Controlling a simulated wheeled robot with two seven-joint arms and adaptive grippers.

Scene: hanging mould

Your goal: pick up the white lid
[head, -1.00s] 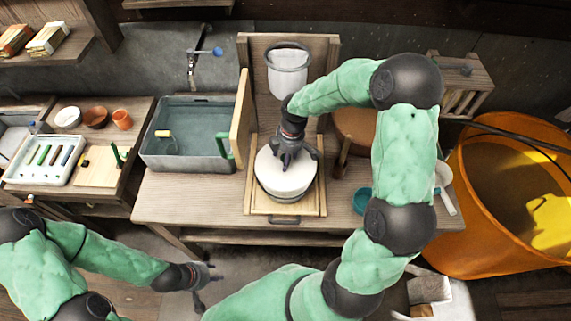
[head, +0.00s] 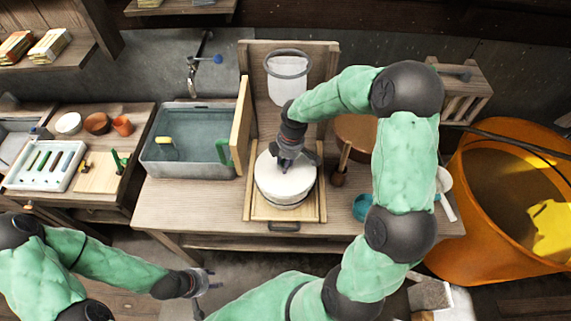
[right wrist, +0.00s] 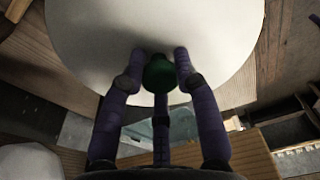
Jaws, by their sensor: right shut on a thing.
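The white lid (head: 285,183) is a round disc on top of a round vessel that stands on a wooden tray (head: 311,208) on the bench. In the right wrist view the lid (right wrist: 200,30) fills the upper part, with a green knob (right wrist: 160,73) at its near side. My right gripper (head: 287,158) is over the lid, its fingers (right wrist: 160,70) closed around the green knob. In the head view the gripper hides the knob. I cannot tell whether the lid is lifted off the vessel. My left gripper (head: 208,281) is away from the bench at the lower left, with nothing seen in it.
A grey water basin (head: 190,170) stands left of the tray, with an upright wooden board (head: 241,125) between. A white hanging bag (head: 287,85) is behind. A brown pot (head: 355,135) and teal bowl (head: 362,206) are to the right. An orange tub (head: 490,255) stands far right.

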